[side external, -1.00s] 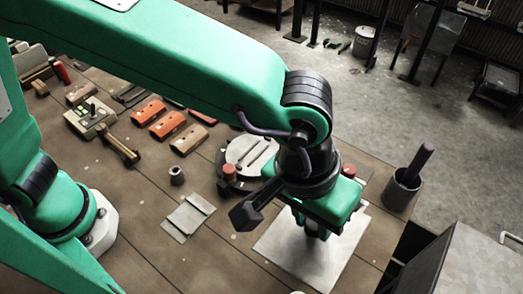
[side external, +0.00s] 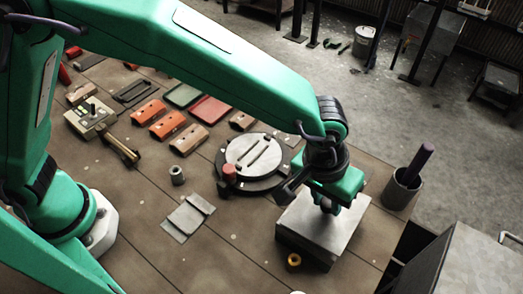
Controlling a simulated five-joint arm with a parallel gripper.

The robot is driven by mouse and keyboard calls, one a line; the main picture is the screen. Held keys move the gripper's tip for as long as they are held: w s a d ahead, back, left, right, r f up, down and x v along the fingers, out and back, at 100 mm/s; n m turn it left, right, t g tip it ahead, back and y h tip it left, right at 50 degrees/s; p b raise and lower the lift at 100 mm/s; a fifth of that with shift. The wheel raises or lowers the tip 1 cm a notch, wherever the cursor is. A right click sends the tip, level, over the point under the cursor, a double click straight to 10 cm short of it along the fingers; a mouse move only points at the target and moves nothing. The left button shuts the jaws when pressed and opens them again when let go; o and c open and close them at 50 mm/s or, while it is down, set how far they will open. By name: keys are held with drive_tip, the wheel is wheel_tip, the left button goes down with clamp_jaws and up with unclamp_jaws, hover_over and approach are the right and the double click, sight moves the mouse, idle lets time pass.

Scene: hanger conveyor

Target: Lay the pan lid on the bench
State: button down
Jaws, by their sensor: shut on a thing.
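The pan lid (side external: 318,222) is a flat grey metal plate at the right of the bench (side external: 220,250). My gripper (side external: 327,209) points down and is shut at the middle of its top; the fingertips and the part they grip are largely hidden. The lid looks about level. Darker grey faces show below its near edges, and I cannot tell whether it rests on something there or hangs clear.
A yellow ring (side external: 294,261) lies close to the lid's near edge. A round dark fixture with a pale disc (side external: 255,153) and red knob stands behind-left. A grey cup (side external: 402,188) stands right, near the bench edge. The front-left bench is mostly clear.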

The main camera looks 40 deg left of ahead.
sight(315, 211)
drive_tip(key=shift+f, duration=0.25)
drive_tip(key=c, duration=1.1)
unclamp_jaws()
drive_tip(key=shift+c, duration=0.2)
drive_tip(key=shift+f, duration=0.2)
wheel_tip(315, 211, up, 8)
drive_tip(key=a, duration=0.1)
drive_tip(key=shift+s, duration=0.45)
drive_tip(key=shift+a+f, duration=0.1)
